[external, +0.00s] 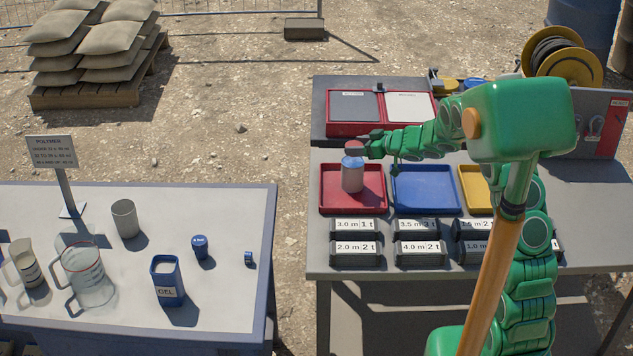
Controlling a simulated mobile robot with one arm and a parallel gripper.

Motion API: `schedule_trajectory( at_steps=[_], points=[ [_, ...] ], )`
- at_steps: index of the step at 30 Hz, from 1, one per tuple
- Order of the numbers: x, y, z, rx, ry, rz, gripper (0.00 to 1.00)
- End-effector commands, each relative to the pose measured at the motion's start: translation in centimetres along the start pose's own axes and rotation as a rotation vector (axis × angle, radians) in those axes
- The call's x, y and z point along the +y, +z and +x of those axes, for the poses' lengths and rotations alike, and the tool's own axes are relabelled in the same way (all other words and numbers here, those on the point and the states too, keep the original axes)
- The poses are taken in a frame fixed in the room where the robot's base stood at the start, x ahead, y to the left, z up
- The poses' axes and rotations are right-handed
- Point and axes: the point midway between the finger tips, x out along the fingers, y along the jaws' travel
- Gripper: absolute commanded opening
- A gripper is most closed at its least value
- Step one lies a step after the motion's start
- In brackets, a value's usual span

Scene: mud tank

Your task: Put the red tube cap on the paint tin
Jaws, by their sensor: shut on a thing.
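The red tube cap (353,146) is at the end of my gripper (364,146), which is shut on it. The cap is directly above a pale cylinder with a blue upper part (352,175), which looks like the paint tin. The tin appears upright in the red tray (330,202) on the right table. I cannot tell whether the cap touches the tin's top or is slightly above it. My fingertips are small in this view and partly hidden by the cap and wrist.
A blue tray (425,205) and a yellow tray (472,182) stand to the right. Several labelled blocks (356,254) line the front. A red case (354,128) lies behind. The left table (225,325) holds a jug, cups and a blue GEL container (167,282). A gap separates the tables.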

Motion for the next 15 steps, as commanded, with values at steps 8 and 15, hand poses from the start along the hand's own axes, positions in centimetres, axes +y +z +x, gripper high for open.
schedule_trajectory(
  at_steps=[8,15],
  points=[
    [0.3,1.3,1.0,-0.001,-0.001,0.003,0.32],
    [0.3,3.2,1.8,-0.001,0.0,0.001,0.32]
  ],
)
